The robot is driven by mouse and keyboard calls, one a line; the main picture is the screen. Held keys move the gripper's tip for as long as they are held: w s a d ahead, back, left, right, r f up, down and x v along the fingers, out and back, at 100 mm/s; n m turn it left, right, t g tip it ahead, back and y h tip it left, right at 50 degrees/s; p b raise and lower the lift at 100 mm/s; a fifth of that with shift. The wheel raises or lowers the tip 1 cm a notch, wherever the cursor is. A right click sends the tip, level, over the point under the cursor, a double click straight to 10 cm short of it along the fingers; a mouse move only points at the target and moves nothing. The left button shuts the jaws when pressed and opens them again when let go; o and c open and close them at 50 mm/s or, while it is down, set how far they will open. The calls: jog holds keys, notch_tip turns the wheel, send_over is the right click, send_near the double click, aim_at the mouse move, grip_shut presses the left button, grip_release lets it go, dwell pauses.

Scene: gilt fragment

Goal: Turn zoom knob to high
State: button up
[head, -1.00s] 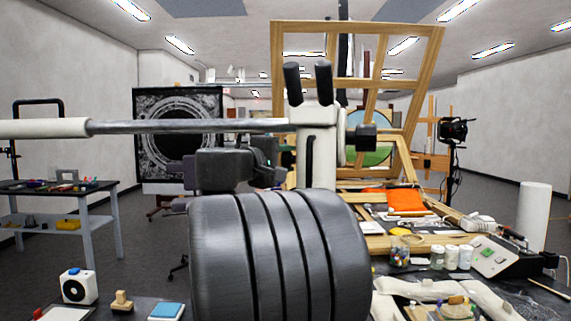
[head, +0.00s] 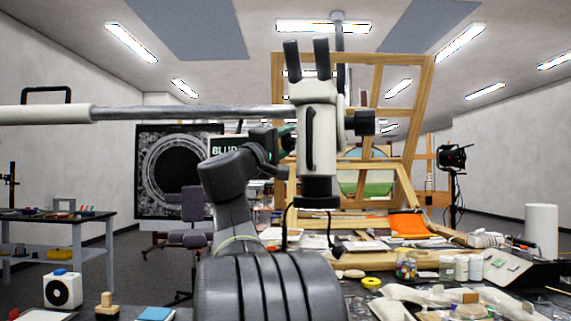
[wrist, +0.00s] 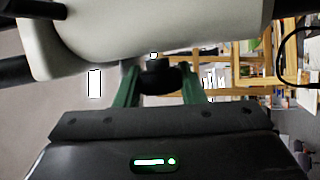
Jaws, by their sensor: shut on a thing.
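The microscope (head: 319,135) has a white body, two dark eyepieces and a black lower end. It hangs on a long horizontal boom (head: 190,113). A dark knob (head: 362,123) sticks out on its right side. My gripper (head: 287,143) is at the left side of the body, partly hidden behind my arm. In the wrist view, the green fingers of my gripper (wrist: 160,86) are on either side of a dark round knob (wrist: 160,76) below the white body, and are shut on it. I see no knob markings, so its setting cannot be read.
A wooden frame (head: 420,100) stands behind the microscope. A white speaker-like box (head: 62,289) is at lower left.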

jog(key=shift+f+m+t+h+b, duration=0.4)
jog(key=shift+m+h+b, duration=0.4)
jog(key=shift+b, duration=1.65)
jog(key=shift+r+m+h+b, duration=0.15)
jog(key=shift+m+h+b, duration=0.15)
jog(key=shift+h+b, duration=0.6)
jog(key=shift+r+m+b, duration=0.2)
jog(key=shift+m+b, duration=0.2)
jog(key=shift+b, duration=0.25)
jog(key=o, duration=1)
jog(key=b+v, duration=0.1)
jog(key=v, duration=1.2)
jog(key=shift+s+a+f, duration=0.1)
jog(key=shift+a+f, duration=0.05)
jog(key=shift+f, duration=0.3)
jog(key=p+x, duration=0.1)
jog(key=x, duration=1.3)
jog(key=shift+s+a+r, duration=0.15)
jog(key=shift+s+r, duration=0.05)
